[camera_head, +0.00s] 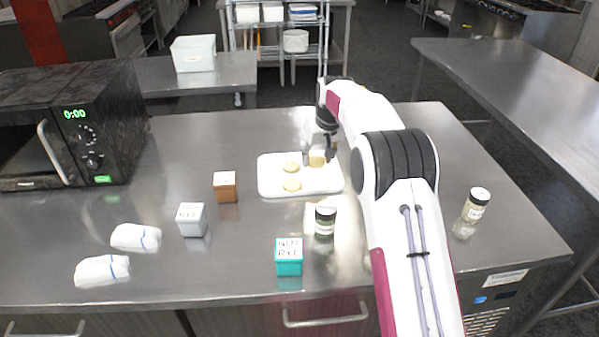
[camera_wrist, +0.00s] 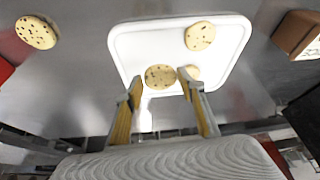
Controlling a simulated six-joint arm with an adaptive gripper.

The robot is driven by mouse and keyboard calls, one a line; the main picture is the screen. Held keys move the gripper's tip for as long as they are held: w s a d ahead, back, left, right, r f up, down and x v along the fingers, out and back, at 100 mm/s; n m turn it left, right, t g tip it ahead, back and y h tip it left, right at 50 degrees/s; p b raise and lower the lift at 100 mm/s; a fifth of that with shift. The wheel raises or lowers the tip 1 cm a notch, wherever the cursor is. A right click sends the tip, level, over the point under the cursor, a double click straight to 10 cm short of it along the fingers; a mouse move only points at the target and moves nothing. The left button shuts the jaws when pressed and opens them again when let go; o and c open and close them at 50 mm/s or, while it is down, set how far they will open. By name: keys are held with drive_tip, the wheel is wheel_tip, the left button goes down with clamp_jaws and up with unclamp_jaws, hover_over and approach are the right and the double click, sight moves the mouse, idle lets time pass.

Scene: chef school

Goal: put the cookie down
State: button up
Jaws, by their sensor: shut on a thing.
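My gripper (camera_head: 318,157) is shut on a pale, dark-flecked cookie (camera_head: 317,159) over the far right part of a white tray (camera_head: 330,184). In the wrist view the held cookie (camera_wrist: 160,77) sits between the fingertips (camera_wrist: 160,84), over the tray (camera_wrist: 132,42). I cannot tell whether it touches the tray. Two other cookies lie on the tray, a nearer one (camera_head: 291,185) and a farther one (camera_head: 291,167). The wrist view shows both, one whole (camera_wrist: 200,36) and one partly hidden by a finger (camera_wrist: 193,72). Another cookie (camera_wrist: 37,32) lies on the counter off the tray.
A brown box (camera_head: 225,187) stands left of the tray. A grey box (camera_head: 192,220), a teal box (camera_head: 289,257) and a dark green jar (camera_head: 325,222) stand nearer. Two rolled white cloths (camera_head: 136,237) lie left, a microwave (camera_head: 75,125) behind. Another jar (camera_head: 475,205) stands right.

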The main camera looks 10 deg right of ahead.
sight(319, 179)
drive_tip(key=shift+w+d+f, duration=0.1)
drive_tip(key=shift+w+d, duration=0.15)
drive_tip(key=shift+d, duration=0.15)
drive_tip(key=shift+f, duration=0.1)
drive_tip(key=shift+f, duration=2.4)
drive_tip(key=shift+f, duration=0.15)
drive_tip(key=o, duration=1)
drive_tip(key=shift+c, duration=0.2)
